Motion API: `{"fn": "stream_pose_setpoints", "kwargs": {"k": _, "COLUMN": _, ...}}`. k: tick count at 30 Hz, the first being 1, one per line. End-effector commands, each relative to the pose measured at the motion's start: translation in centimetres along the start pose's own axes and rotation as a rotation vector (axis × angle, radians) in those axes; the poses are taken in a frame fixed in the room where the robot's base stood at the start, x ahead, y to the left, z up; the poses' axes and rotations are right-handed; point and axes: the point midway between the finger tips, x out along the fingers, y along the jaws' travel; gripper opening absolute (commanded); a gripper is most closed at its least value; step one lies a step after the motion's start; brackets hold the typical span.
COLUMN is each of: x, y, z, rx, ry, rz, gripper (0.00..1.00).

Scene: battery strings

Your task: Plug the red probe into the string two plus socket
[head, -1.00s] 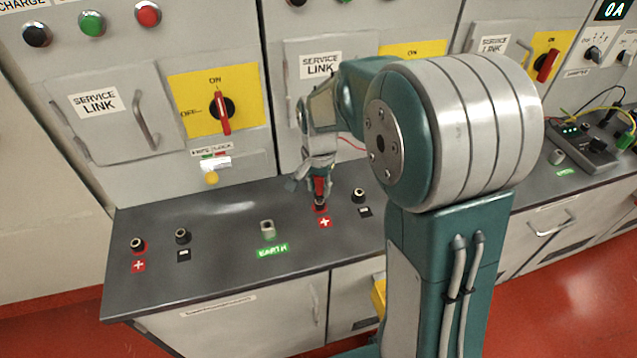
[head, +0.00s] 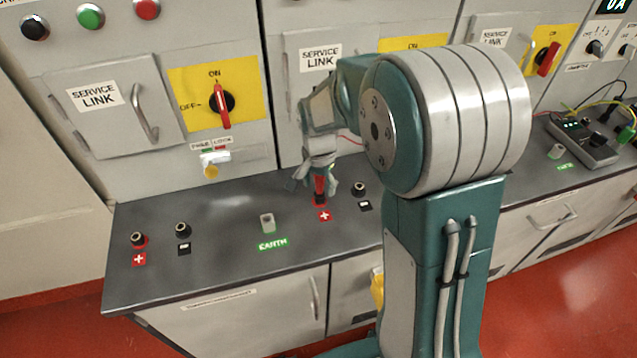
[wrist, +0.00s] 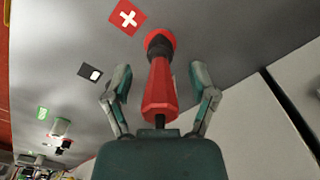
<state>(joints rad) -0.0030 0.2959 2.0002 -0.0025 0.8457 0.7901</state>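The red probe (head: 320,187) stands upright on the middle plus socket (head: 320,201), beside a red plus label (head: 325,215). In the wrist view the probe (wrist: 158,88) points away from me, its far end meeting the dark socket (wrist: 159,43) near the plus label (wrist: 128,16). How deep it sits is hidden. My gripper (head: 318,188) is around the probe. In the wrist view the fingers of my gripper (wrist: 160,84) are spread, with a visible gap on both sides of the probe.
A black minus socket (head: 359,189) stands just right of the probe. A grey earth post (head: 267,223) is to its left. Another plus socket (head: 138,239) and a minus socket (head: 182,230) are farther left. The cabinet fronts rise behind the bench (head: 225,265).

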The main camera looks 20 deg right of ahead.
Motion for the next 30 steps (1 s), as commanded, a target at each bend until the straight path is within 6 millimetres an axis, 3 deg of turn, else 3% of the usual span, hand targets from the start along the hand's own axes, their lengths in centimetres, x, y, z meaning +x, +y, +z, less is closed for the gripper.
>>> {"fn": "stream_pose_setpoints", "kwargs": {"k": 11, "x": -0.7, "y": 0.0, "z": 0.0, "rx": 0.000, "ry": 0.001, "rz": -0.001, "gripper": 0.76}}
{"fn": "stream_pose_setpoints", "kwargs": {"k": 24, "x": -9.2, "y": -0.1, "z": -0.1, "rx": 0.000, "ry": 0.002, "rz": -0.002, "gripper": 0.76}}
{"fn": "stream_pose_setpoints", "kwargs": {"k": 30, "x": -11.5, "y": -0.2, "z": -0.1, "rx": 0.000, "ry": 0.000, "rz": 0.001, "gripper": 0.76}}
